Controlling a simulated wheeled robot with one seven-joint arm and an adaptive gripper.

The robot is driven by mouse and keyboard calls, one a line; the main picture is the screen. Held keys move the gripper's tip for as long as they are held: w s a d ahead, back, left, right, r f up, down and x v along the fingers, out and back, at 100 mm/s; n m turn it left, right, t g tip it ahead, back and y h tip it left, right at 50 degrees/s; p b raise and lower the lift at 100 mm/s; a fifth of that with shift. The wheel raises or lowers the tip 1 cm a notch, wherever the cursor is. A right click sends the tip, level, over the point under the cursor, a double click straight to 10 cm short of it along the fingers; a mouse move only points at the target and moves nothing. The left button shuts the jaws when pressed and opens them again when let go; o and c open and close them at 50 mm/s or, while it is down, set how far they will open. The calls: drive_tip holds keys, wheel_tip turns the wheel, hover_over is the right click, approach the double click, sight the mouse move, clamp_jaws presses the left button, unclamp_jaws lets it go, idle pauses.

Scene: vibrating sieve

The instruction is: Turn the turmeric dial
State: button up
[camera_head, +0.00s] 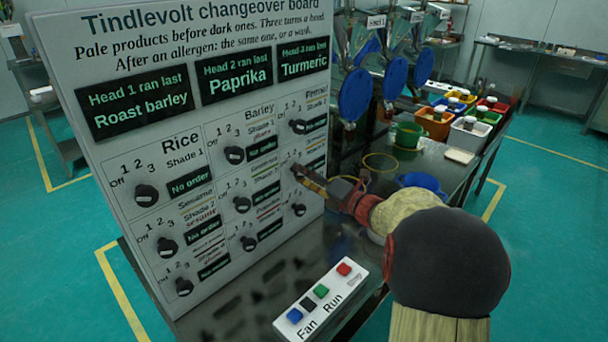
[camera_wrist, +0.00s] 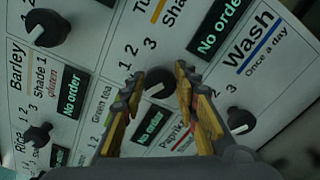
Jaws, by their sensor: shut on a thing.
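The turmeric dial (camera_wrist: 158,82) is a black round knob on the white changeover board (camera_head: 160,120), with a partly cut-off label starting "Tu" above it in the wrist view. My gripper (camera_wrist: 158,88) has its yellow-padded fingers on both sides of this dial and is shut on it. In the head view my gripper (camera_head: 302,174) reaches the middle of the board's right column and hides the dial. The dial's pointer setting cannot be read. A "No order" display (camera_wrist: 218,25) sits beside the turmeric label.
Neighbouring dials sit close: the Wash dial (camera_wrist: 240,120) and the top right dial (camera_head: 299,126). A Fan and Run button box (camera_head: 320,297) lies on the dark table in front. Blue discs (camera_head: 355,95) and coloured bins (camera_head: 436,122) stand behind, right of the board.

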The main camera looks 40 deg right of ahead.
drive_tip(key=shift+f, duration=0.15)
drive_tip(key=o, duration=1.1)
drive_tip(key=shift+o, duration=0.4)
drive_tip(key=s+d, duration=0.1)
drive_tip(key=s, duration=1.1)
drive_tip(key=shift+d, duration=0.35)
